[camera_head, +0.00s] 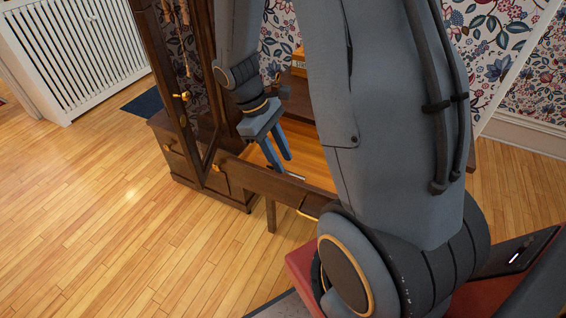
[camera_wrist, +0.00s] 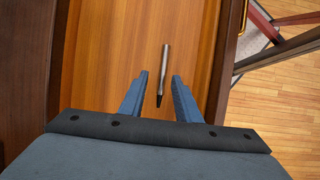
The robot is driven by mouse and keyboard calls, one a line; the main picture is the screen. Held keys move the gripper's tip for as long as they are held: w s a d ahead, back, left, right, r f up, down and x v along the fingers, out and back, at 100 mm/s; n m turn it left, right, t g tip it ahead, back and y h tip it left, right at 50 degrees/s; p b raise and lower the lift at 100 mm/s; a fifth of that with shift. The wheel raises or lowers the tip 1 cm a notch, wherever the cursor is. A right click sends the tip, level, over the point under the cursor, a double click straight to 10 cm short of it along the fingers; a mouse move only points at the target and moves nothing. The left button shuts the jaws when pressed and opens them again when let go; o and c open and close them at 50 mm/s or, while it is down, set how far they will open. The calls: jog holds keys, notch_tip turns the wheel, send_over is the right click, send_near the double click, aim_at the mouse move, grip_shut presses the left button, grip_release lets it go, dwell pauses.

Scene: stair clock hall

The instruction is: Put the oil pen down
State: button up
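The oil pen (camera_wrist: 163,75) is a slim grey stick with a dark tip. In the wrist view it lies on the orange-brown wooden floor of an open drawer (camera_wrist: 110,40). My gripper (camera_wrist: 160,77) is open, with one blue finger on each side of the pen and gaps between, so neither finger touches it. In the head view my gripper (camera_head: 282,164) points down into the drawer (camera_head: 310,160). A small pale sliver by the fingertips there may be the pen. Part of the drawer is hidden behind my arm.
The drawer's dark front edge (camera_head: 255,180) and brass handle (camera_head: 308,214) face the room. A tall dark wooden clock case (camera_head: 180,100) stands close at the left. A small yellowish box (camera_head: 299,62) sits behind. Open wooden floor (camera_head: 90,220) lies at the left.

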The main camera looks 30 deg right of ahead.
jog(key=v, duration=1)
jog(key=s+d+r+m+t+y, duration=0.1)
jog(key=s+r+m+t+y, duration=0.1)
jog(key=s+m, duration=0.7)
jog(key=shift+s+r+t+y, duration=0.15)
jog(key=shift+s+t+y, duration=0.35)
jog(key=shift+s+t, duration=0.5)
jog(key=shift+s, duration=0.2)
jog(key=a+r+n+p, duration=0.2)
jog(key=a+r+p, duration=0.1)
jog(key=a+p, duration=0.3)
jog(key=shift+a+r+p, duration=0.35)
jog(key=shift+a+r, duration=0.05)
jog(key=shift+a, duration=0.05)
